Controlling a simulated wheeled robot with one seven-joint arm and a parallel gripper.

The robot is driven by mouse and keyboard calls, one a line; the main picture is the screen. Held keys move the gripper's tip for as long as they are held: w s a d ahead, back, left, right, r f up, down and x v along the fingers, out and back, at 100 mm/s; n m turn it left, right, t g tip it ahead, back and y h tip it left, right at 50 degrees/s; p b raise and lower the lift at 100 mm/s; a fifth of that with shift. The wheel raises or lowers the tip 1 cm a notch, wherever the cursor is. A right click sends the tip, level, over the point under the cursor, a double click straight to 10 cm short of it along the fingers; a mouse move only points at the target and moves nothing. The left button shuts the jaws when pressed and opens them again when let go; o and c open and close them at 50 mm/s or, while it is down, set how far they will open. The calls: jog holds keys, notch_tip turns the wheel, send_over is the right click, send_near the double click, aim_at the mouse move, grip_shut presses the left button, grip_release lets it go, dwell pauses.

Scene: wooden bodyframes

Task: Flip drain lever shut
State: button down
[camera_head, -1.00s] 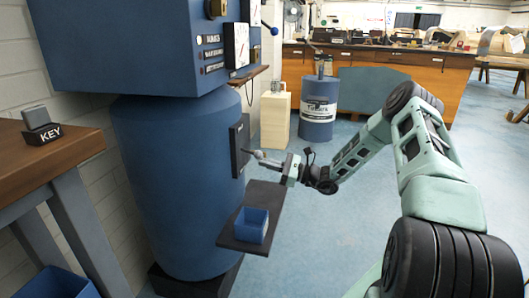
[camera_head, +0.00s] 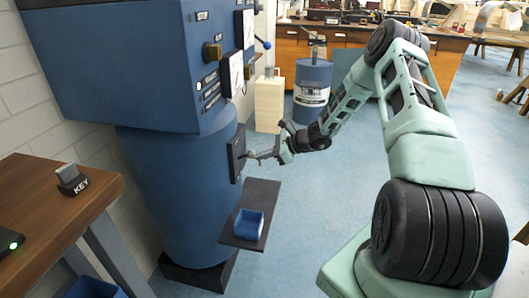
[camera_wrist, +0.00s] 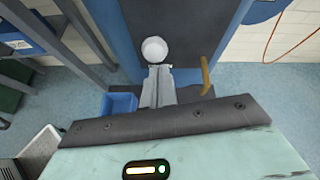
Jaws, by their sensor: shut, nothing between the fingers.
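A dark plate (camera_head: 237,153) is mounted on the side of the blue cylindrical tank (camera_head: 170,180). A small lever-like part juts from it toward my gripper (camera_head: 262,155). In the wrist view, a pale round knob (camera_wrist: 154,50) stands just beyond the tips of my fingers (camera_wrist: 160,68), against the dark plate (camera_wrist: 185,25). A yellow-brown handle (camera_wrist: 206,76) is to the right of the fingers. I cannot tell for certain which of these is the drain lever, or whether the fingertips touch the knob. My gripper is shut and empty.
A dark shelf (camera_head: 240,240) with a blue open bin (camera_head: 249,225) is below my gripper. A wooden table (camera_head: 50,205) with a KEY block (camera_head: 72,180) stands at the left.

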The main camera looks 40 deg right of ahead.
jog(key=shift+w+a+r+p, duration=0.1)
jog(key=shift+w+r+p, duration=0.05)
jog(key=shift+r+p, duration=0.3)
dwell(0.4)
jog(key=shift+r, duration=0.1)
